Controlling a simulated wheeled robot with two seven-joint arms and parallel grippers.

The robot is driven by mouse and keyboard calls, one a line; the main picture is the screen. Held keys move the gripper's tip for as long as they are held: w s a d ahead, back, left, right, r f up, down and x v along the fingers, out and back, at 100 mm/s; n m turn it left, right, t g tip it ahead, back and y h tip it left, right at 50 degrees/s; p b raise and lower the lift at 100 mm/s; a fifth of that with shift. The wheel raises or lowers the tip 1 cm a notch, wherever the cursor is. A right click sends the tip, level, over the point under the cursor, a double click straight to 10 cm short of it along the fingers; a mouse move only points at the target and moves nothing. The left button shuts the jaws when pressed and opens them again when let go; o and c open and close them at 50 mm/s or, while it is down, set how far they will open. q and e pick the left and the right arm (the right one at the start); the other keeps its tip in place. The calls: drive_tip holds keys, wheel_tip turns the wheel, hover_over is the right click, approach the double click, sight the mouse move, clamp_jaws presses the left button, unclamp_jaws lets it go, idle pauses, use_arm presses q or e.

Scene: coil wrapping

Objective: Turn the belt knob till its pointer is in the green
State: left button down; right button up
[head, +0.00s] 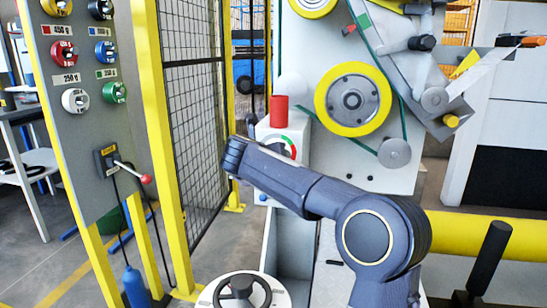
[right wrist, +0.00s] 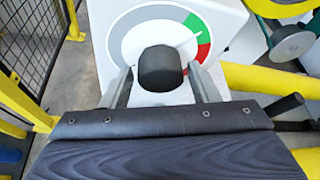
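The belt knob (right wrist: 160,68) is a dark round knob on a white dial box, which also shows in the head view (head: 264,131). The dial face (right wrist: 130,42) has a grey arc, a green part (right wrist: 193,22) and a red part (right wrist: 204,51) on its right side. A thin pale line lies near the border of green and red; I cannot tell surely that it is the pointer. My right gripper (right wrist: 161,76) has a finger on each side of the knob, with narrow gaps showing, so it looks open around it. In the head view my right arm hides part of the dial. My left gripper is out of view.
A red cylinder (head: 279,110) stands on top of the dial box. A yellow-rimmed wheel (head: 353,99) and belt are behind, to the right. A wire fence (head: 194,125) and a panel of coloured knobs (head: 85,130) stand left. A handwheel (head: 242,292) is at the front.

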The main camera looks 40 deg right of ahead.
drive_tip(key=shift+o, duration=0.3)
drive_tip(key=shift+r, duration=0.15)
drive_tip(key=p+v, duration=0.2)
drive_tip(key=v, duration=0.5)
drive_tip(key=shift+s+a, duration=0.2)
drive_tip(key=shift+a, duration=0.1)
drive_tip(key=shift+a, duration=0.1)
